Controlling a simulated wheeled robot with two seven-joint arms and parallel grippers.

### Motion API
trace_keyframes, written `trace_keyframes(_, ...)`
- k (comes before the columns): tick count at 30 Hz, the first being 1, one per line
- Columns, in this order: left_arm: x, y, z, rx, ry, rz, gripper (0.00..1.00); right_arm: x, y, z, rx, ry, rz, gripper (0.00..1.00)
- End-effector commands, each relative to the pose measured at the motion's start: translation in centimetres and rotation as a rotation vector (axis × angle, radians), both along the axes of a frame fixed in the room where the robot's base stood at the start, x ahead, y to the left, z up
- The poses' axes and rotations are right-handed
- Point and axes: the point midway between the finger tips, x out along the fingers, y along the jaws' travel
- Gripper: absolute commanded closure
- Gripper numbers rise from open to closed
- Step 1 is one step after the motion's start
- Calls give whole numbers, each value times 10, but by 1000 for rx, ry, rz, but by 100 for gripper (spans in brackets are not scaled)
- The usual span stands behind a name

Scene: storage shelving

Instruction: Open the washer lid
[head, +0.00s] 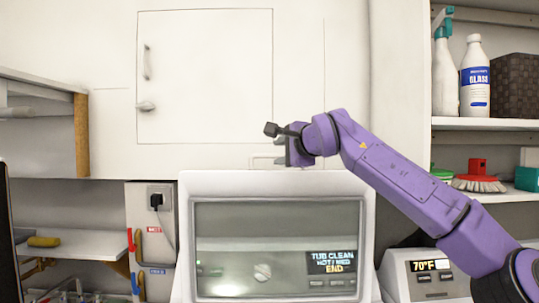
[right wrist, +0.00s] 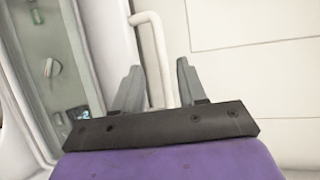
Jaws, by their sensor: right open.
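The white washer (head: 183,235) stands at bottom centre, with a glass panel (head: 250,235) and a lit display (head: 331,262) facing me. A thin white bar handle (head: 262,160) shows at its top edge, partly hidden by my right gripper (head: 283,155). In the right wrist view the handle (right wrist: 150,35) runs down between the two grey fingers of my open right gripper (right wrist: 160,80). I cannot tell whether either finger touches it. The lid looks shut. My left gripper is not in view.
A white wall cabinet (head: 205,75) is behind the washer. Shelves at right hold a spray bottle (head: 445,75), a glass cleaner bottle (head: 475,80), a dark basket (head: 512,85) and a red brush (head: 478,180). A second appliance (head: 430,280) stands at lower right. A power outlet (head: 158,199) is left.

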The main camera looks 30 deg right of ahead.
Motion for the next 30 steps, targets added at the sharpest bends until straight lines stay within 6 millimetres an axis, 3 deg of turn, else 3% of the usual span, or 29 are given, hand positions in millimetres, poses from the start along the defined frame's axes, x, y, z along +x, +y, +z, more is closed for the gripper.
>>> trace_keyframes(4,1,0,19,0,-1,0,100,26,-18,-3,2,2,-25,59)
trace_keyframes(10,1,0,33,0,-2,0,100,60,-22,-11,3,1,-28,59)
trace_keyframes(21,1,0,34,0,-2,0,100,71,-21,-17,2,-2,-26,59)
trace_keyframes(23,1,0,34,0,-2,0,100,71,-21,-17,2,-2,-26,75)
trace_keyframes(25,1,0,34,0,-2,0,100,71,-21,-17,3,-2,-25,98)
trace_keyframes(30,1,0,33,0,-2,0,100,72,-19,-17,2,-3,-24,100)
